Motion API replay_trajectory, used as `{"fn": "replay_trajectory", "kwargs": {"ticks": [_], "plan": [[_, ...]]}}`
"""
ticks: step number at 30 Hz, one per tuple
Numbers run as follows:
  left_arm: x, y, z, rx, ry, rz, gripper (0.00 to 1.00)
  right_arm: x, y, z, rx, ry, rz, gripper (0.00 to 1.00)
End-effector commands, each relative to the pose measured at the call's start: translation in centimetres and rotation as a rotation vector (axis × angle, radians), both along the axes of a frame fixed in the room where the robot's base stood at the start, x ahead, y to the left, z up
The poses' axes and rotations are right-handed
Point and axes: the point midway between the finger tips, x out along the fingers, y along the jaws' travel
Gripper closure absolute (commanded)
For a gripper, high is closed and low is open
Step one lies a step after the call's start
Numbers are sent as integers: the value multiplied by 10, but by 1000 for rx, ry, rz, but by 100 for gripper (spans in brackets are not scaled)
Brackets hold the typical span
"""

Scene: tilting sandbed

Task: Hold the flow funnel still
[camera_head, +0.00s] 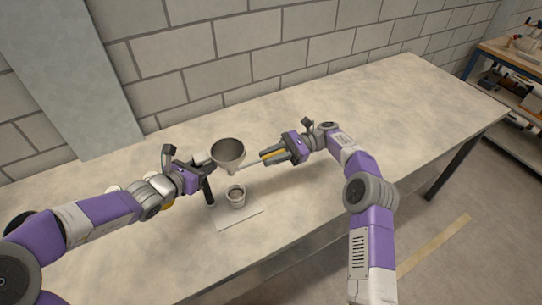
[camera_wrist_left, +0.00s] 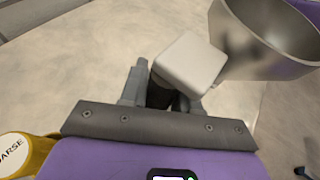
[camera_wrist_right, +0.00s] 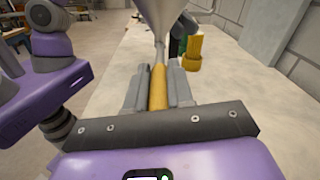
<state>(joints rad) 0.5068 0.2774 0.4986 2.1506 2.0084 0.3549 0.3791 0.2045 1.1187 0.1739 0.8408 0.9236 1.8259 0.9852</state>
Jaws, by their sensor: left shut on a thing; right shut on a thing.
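The flow funnel, a grey metal bowl with a narrow spout (camera_head: 229,152), is held above the table. It also shows in the left wrist view (camera_wrist_left: 268,38), joined to a pale block (camera_wrist_left: 190,62) over a dark grip. My left gripper (camera_head: 205,172) is shut on that dark grip. My right gripper (camera_head: 268,156) is shut on a yellow-handled rod (camera_wrist_right: 158,88), whose thin pale end reaches toward the funnel's spout. Whether the rod touches the spout I cannot tell. A small grey cup (camera_head: 236,198) stands below the funnel on a pale plate (camera_head: 226,222).
The table (camera_head: 400,110) is clear to the right and back. A block wall (camera_head: 240,70) runs behind it. A shelf unit (camera_head: 510,62) stands at far right.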

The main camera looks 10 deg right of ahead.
Motion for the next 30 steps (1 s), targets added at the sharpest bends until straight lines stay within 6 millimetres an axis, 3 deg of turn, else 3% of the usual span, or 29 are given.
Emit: {"fn": "replay_trajectory", "kwargs": {"ticks": [5,6,10,20,23,30], "plan": [[0,0,-2,0,5,2,100,-1,1,1,3,-1,5,100],[0,0,-2,0,5,2,100,-1,1,1,3,-1,5,72],[0,0,-1,0,5,2,100,-1,0,1,2,0,3,53],[0,0,-1,-1,5,2,100,0,0,3,0,-2,0,53],[0,0,-1,-2,4,2,100,0,0,14,0,-3,0,53],[0,0,-1,-1,3,1,100,0,0,61,0,-6,1,53]]}}
